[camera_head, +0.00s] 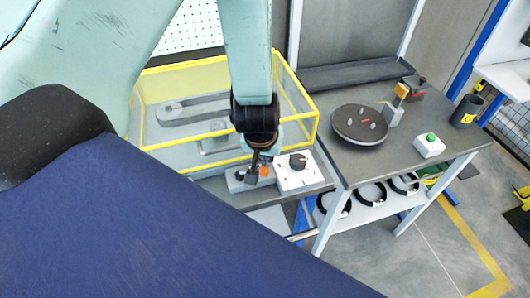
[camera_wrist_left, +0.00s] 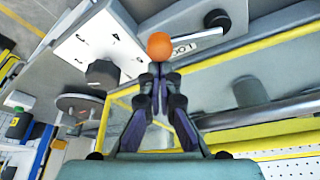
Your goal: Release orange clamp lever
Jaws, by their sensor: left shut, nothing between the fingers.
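The orange clamp lever shows as an orange ball knob (camera_wrist_left: 160,45) straight ahead of my left fingertips in the wrist view. A metal bar and a label that seems to read "LOCK" sit beside it. In the head view the orange knob (camera_head: 265,171) is small and partly hidden by my left gripper (camera_head: 254,171). In the wrist view my left gripper (camera_wrist_left: 160,78) is shut and empty, its fingertips close to the knob. I cannot tell whether they touch it. My right gripper is not in view.
A white control box with a black knob (camera_head: 298,161) stands right beside the lever. A yellow-framed guard (camera_head: 160,72) encloses the machine behind. A dark round turntable (camera_head: 360,124) and a green-button box (camera_head: 430,145) stand on the bench to the right.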

